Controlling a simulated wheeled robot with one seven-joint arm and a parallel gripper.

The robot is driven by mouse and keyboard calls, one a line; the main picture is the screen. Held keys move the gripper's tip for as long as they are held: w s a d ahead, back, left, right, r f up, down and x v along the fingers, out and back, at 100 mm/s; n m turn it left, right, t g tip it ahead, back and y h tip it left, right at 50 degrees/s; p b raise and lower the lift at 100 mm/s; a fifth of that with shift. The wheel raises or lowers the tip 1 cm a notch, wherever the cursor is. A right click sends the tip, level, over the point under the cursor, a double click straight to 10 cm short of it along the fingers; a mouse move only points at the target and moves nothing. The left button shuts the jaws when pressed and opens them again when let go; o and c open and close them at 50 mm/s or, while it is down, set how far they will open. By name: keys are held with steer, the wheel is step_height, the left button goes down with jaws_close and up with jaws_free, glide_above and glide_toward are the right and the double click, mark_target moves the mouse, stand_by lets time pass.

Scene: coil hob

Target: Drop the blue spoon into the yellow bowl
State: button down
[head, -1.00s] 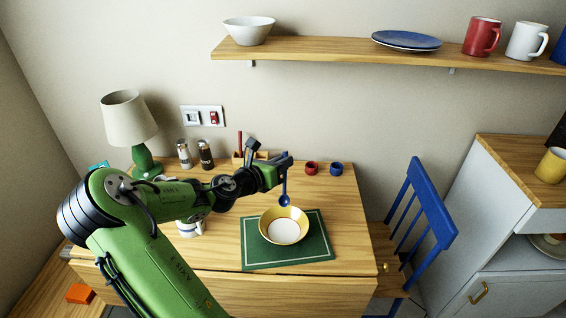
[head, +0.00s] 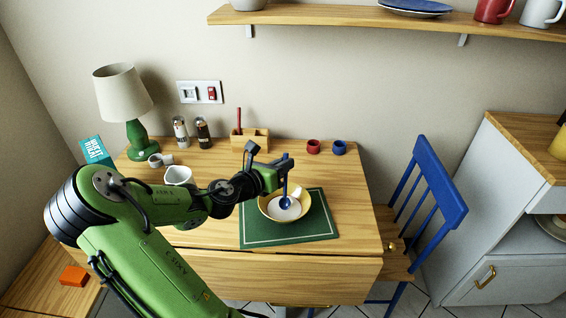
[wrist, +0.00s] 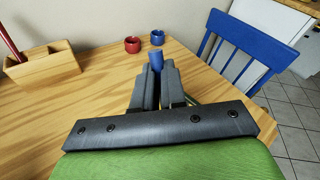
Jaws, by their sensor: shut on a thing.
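The blue spoon (head: 285,188) hangs upright from my gripper (head: 284,170), bowl end down. The spoon's lower end shows against the inside of the yellow bowl (head: 303,200); I cannot tell whether it touches the bowl. The yellow bowl stands on the green mat (head: 318,229) and has a pale inner bottom. In the wrist view my gripper (wrist: 157,75) is shut on the spoon handle, whose blue top (wrist: 156,61) shows between the fingers. The rest of the spoon and most of the bowl are hidden there.
A wooden holder (head: 249,138), two shakers and small red (head: 313,146) and blue (head: 338,147) cups are along the back. A blue chair (head: 427,195) is at the right. The table right of the mat is clear.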

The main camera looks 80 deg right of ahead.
steer(key=c, duration=1.1)
jaws_free()
steer(key=p+v, duration=0.5)
steer(key=v, duration=1)
steer(key=shift+a+p, duration=0.3)
steer(key=shift+a, duration=0.1)
steer(key=shift+w, duration=0.1)
